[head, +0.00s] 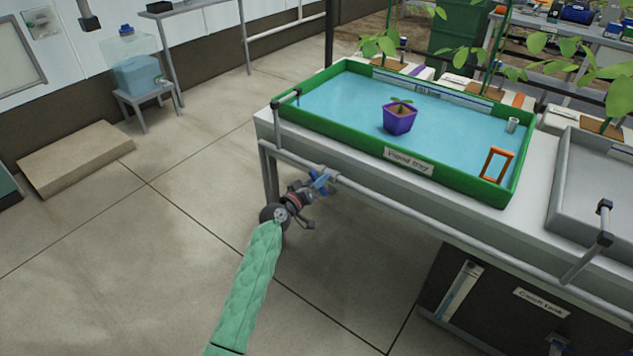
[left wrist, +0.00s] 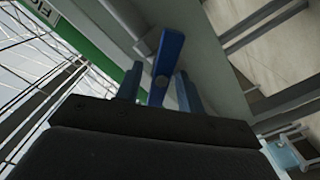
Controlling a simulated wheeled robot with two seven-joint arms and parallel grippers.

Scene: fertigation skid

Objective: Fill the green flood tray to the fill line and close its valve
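The green flood tray (head: 462,183) stands on the bench, with pale blue water across its floor. A label reading "Fill line" (head: 432,90) is on its far inner wall; I cannot tell exactly how the water lies against the line. A purple pot with a seedling (head: 399,118) stands in the water. The valve's blue handle (head: 322,181) is on the pipe below the tray's near left corner. My left gripper (head: 313,187) is at this handle. In the left wrist view, the blue handle (left wrist: 168,62) lies between the spread fingers (left wrist: 159,88), with a gap beside it. My right gripper is out of view.
An orange frame (head: 497,164) and a small grey cylinder (head: 512,125) are in the tray. A grey tray (head: 598,190) sits to the right. A pipe rail (head: 390,203) runs along the bench front, above the catch tank (head: 500,300).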

